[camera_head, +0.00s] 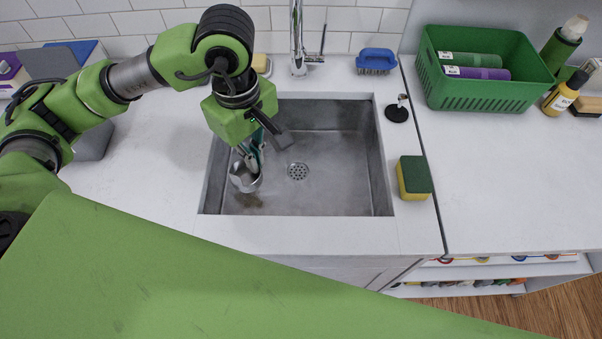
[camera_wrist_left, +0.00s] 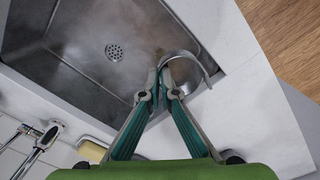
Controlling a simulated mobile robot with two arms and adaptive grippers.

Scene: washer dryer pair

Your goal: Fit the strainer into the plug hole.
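The metal strainer (camera_head: 245,180) shows as a round, shiny cup over the left part of the sink, tilted. My left gripper (camera_head: 250,157) points down into the sink with its fingertips together on the strainer's rim. The plug hole (camera_head: 297,171) is a round perforated drain in the sink floor, right of the strainer. It is uncovered in the left wrist view (camera_wrist_left: 114,52). My right gripper is not in view.
The grey sink basin (camera_head: 345,180) has walls around the strainer. The tap (camera_head: 298,45) stands behind it. A black stopper (camera_head: 397,113) and a sponge (camera_head: 413,178) lie right of the sink, a blue brush (camera_head: 376,61) behind. A green basket (camera_head: 480,92) stands farther right.

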